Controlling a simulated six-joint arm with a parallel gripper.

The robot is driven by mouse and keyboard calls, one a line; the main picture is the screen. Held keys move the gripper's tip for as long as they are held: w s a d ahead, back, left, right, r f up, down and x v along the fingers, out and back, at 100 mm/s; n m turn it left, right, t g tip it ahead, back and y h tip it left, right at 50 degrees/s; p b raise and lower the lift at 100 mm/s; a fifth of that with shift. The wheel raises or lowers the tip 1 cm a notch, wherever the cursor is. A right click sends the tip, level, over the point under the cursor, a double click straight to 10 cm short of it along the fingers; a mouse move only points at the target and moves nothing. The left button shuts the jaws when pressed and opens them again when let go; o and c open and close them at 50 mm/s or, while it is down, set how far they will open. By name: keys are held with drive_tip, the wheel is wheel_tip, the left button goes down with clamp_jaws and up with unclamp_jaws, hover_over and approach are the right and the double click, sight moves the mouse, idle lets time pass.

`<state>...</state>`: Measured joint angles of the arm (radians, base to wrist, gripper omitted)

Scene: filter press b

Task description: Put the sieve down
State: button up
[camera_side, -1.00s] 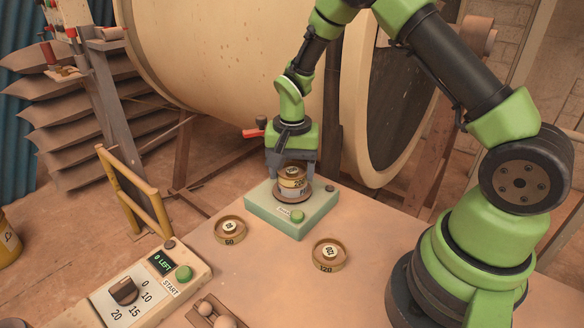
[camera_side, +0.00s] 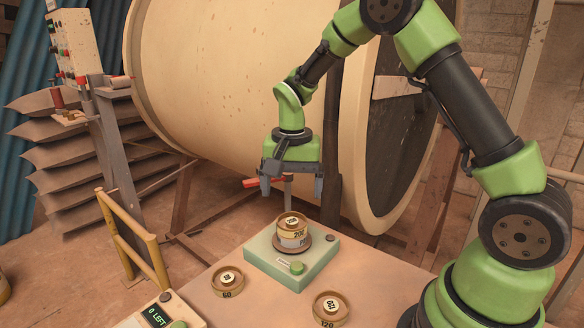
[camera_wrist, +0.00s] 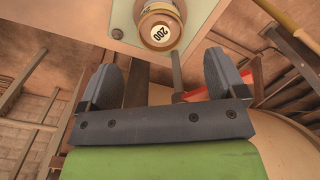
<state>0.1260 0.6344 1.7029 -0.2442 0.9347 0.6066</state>
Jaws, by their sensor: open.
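The brass sieve marked 200 (camera_side: 293,233) sits upright on top of the stack on the green shaker base (camera_side: 262,249). Its top also shows in the wrist view (camera_wrist: 160,28). My gripper (camera_side: 292,188) is open and empty, a clear gap above the sieve. In the wrist view its two fingers stand wide apart (camera_wrist: 163,75), with the sieve beyond them. Two more brass sieves lie flat on the table: one marked 60 (camera_side: 228,283) at the left and one marked 120 (camera_side: 330,308) at the right.
A control box (camera_side: 158,316) with a green display reading "0 LEFT" is at the bottom left. A yellow rail (camera_side: 131,236) stands behind it. A big drum (camera_side: 235,90) fills the back, close behind my gripper. A green button (camera_side: 296,267) is on the shaker base.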

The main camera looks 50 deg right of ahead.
drive_tip(key=s+a+r+n+t, duration=0.2)
drive_tip(key=s+r, duration=0.3)
drive_tip(key=r, duration=0.2)
drive_tip(key=s+a+r+n+t, duration=0.2)
drive_tip(key=s+r, duration=0.2)
drive_tip(key=r, duration=0.4)
drive_tip(key=s+a+n+t+y, duration=0.2)
drive_tip(key=s+a+n+t, duration=0.1)
drive_tip(key=s, duration=0.7)
drive_tip(key=shift+r, duration=0.35)
drive_tip(key=shift+o, duration=0.3)
idle(0.8)
